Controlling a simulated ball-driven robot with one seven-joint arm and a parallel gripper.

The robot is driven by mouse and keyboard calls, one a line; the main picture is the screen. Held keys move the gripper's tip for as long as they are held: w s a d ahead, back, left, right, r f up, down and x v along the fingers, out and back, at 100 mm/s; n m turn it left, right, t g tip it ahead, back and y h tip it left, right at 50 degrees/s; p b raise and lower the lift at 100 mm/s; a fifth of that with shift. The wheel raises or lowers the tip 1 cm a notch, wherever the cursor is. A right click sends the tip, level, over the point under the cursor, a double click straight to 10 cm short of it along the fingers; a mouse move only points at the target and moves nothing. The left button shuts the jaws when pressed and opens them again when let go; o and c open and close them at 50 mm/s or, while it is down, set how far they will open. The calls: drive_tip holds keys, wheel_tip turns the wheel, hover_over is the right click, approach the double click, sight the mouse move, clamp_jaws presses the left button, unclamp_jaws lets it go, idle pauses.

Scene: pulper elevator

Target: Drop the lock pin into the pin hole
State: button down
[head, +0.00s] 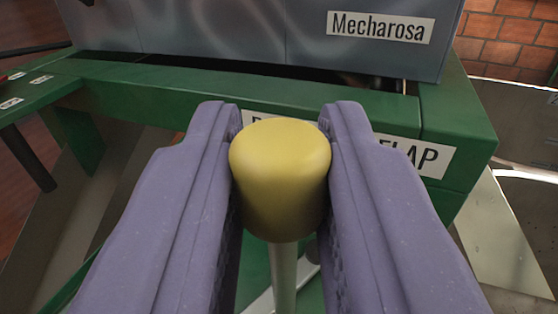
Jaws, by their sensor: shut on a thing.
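My gripper (280,180) has two purple padded fingers, shut on the yellow knob of the lock pin (280,170). The knob sits between the fingers, and a pale metal shank (283,275) runs down from it to the bottom edge of the picture. The shank's lower end is out of view. The pin hole cannot be made out in this view. The pin is in front of a green frame (160,98) with a white label ending in "FLAP" (432,160), which the knob and fingers partly cover.
A grey metal box with a "Mecharosa" label (381,27) stands behind the green frame. A brick wall (510,35) is at the upper right. A dark bar (28,158) sticks out at the left. Pale floor panels (510,235) lie at the right.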

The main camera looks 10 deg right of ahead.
sight(284, 305)
drive_tip(key=shift+f+b, duration=2.45)
drive_tip(key=shift+f, duration=0.45)
drive_tip(key=shift+f+b, duration=2.5)
drive_tip(key=c, duration=0.8)
unclamp_jaws()
drive_tip(key=shift+c, duration=0.2)
drive_tip(key=shift+s, duration=0.1)
drive_tip(key=p+v, duration=0.2)
drive_tip(key=v, duration=0.5)
drive_tip(key=shift+s, duration=0.35)
